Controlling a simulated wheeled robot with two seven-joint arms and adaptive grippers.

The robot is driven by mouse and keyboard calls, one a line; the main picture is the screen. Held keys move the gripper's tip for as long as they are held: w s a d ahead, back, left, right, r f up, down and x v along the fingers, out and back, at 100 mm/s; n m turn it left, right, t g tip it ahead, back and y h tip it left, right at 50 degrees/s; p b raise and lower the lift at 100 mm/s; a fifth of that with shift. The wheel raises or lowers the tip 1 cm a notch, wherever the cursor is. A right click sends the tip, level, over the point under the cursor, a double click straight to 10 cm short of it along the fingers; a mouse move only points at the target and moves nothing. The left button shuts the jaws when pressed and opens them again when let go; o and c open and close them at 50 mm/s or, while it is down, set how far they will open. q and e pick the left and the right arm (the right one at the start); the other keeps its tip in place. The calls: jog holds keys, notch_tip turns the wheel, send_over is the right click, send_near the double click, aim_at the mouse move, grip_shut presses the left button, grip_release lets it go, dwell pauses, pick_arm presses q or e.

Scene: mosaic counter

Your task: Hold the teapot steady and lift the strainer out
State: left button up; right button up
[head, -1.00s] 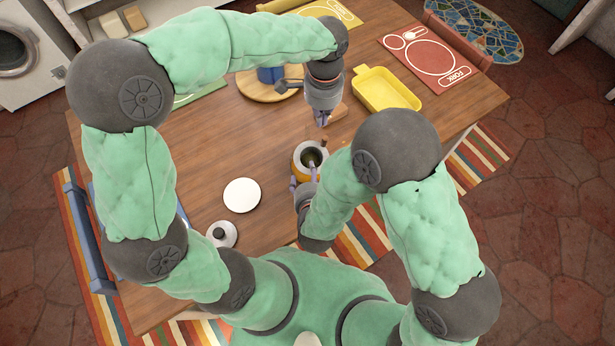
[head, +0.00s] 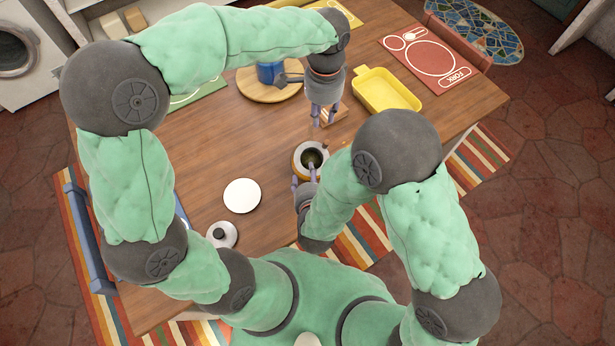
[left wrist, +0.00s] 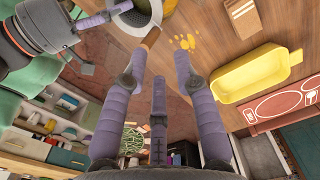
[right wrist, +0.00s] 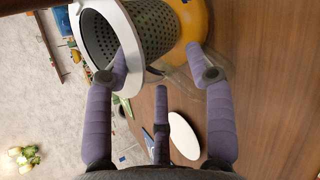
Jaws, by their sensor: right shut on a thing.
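The teapot (head: 298,168), clear with an amber lower part, stands on the table in the head view. The strainer (head: 311,158) sits in its top; its pale rim and perforated basket (right wrist: 155,30) show in the right wrist view beside the amber part (right wrist: 200,18). My right gripper (right wrist: 158,58) is shut on the teapot's side, one finger overlapping the strainer's rim in the picture; the exact contact is hard to see. My left gripper (head: 324,116) is open and empty, apart from the strainer, beyond it in the head view. The strainer also shows in the left wrist view (left wrist: 150,10).
A yellow tray (head: 385,90) and a small wooden block (head: 340,113) lie near my left gripper. A blue mug (head: 268,74) stands on a round board (head: 250,90). A white disc (head: 241,196) and a knobbed lid (head: 230,240) lie left of the teapot.

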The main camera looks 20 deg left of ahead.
pick_arm(q)
jog(key=shift+r, duration=2.95)
pick_arm(e)
jog(key=shift+d+f, duration=0.1)
jog(key=shift+f, duration=0.05)
jog(key=o, duration=0.9)
jog(key=shift+o, duration=0.2)
jog(key=v, duration=1.2)
